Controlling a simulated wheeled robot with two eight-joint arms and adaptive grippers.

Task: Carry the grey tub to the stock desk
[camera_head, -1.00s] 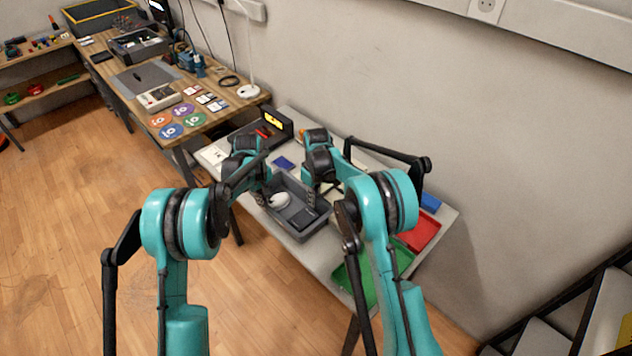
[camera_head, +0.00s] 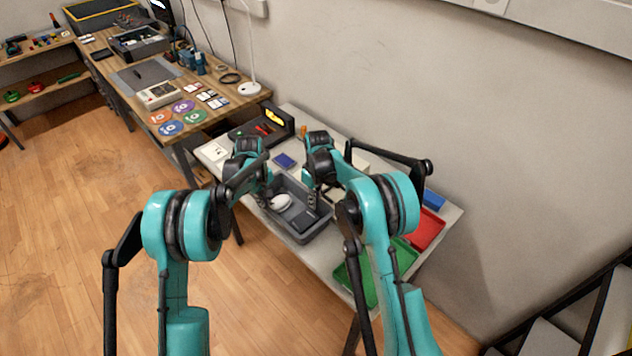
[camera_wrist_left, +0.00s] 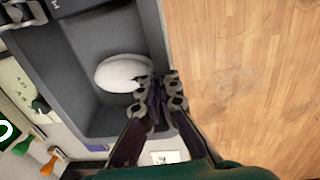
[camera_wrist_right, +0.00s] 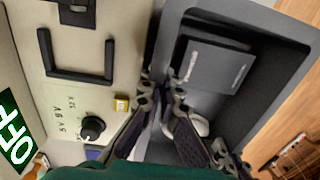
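The grey tub (camera_head: 318,233) is at the pale table, between my two grippers. A white rounded object (camera_head: 280,202) and a dark flat box (camera_head: 305,220) lie inside it. My left gripper (camera_head: 264,197) is shut on the tub's wall at one side; in the left wrist view its fingertips (camera_wrist_left: 160,92) meet at the rim. My right gripper (camera_head: 312,201) is shut on the opposite wall; in the right wrist view the wall passes between its fingertips (camera_wrist_right: 162,95). I cannot tell whether the tub's base touches the table. No desk is visibly labelled as the stock desk.
The pale table (camera_head: 325,262) also holds a green tray (camera_head: 365,278), a red tray (camera_head: 428,230), a blue box (camera_head: 285,160) and a dark instrument (camera_head: 262,130). A wooden desk (camera_head: 205,118) with coloured discs stands at the back left. The wooden floor (camera_head: 75,220) at left is open.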

